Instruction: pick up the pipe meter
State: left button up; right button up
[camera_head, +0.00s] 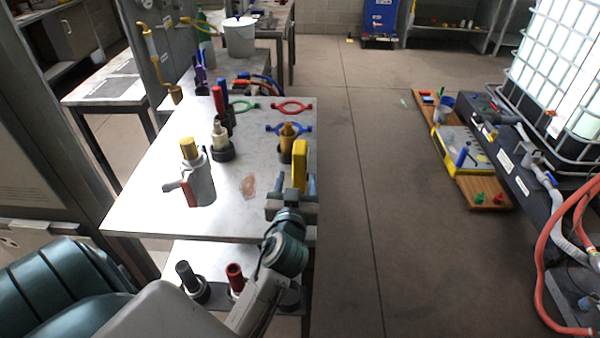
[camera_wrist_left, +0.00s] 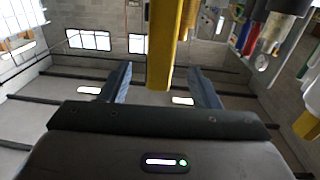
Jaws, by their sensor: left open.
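A yellow upright piece (camera_head: 299,165), which seems to be the pipe meter, stands near the right edge of the metal table. My left gripper (camera_head: 290,186) is open at its near side, with one finger to each side of the piece. In the left wrist view the yellow piece (camera_wrist_left: 160,48) rises between the two spread fingers of my left gripper (camera_wrist_left: 160,70). I see a gap on both sides, so the fingers do not appear to touch it. Its lower part is hidden by the gripper in the head view. My right gripper is not in view.
The metal table (camera_head: 150,190) holds a grey fitting with a yellow top (camera_head: 200,180), a brown-topped fitting (camera_head: 287,145) just behind the yellow piece, and red (camera_head: 292,106) and blue ring-shaped tools. A white bucket (camera_head: 239,40) stands farther back.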

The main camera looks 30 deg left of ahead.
aim_at(298, 167)
pick_arm(q)
jog(key=x, duration=0.2)
jog(key=p+x, duration=0.1)
jog(key=x, duration=0.1)
jog(key=shift+r, duration=0.2)
jog(key=shift+w+a, duration=0.1)
jog(key=shift+w, duration=0.05)
jog(key=shift+w+a+r+p, duration=0.15)
jog(key=shift+w+r+p, duration=0.05)
jog(key=shift+w+p, duration=0.1)
jog(key=p+x, duration=0.2)
jog(key=x, duration=0.1)
jog(key=shift+w+a+r, duration=0.1)
jog(key=shift+w+r, duration=0.15)
jog(key=shift+w+a+f, duration=0.15)
jog(key=shift+w+a, duration=0.1)
jog(key=shift+w, duration=0.15)
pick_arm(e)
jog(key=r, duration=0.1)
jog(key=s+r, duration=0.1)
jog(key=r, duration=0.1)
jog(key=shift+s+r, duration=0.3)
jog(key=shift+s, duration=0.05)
pick_arm(q)
jog(key=c, duration=1.2)
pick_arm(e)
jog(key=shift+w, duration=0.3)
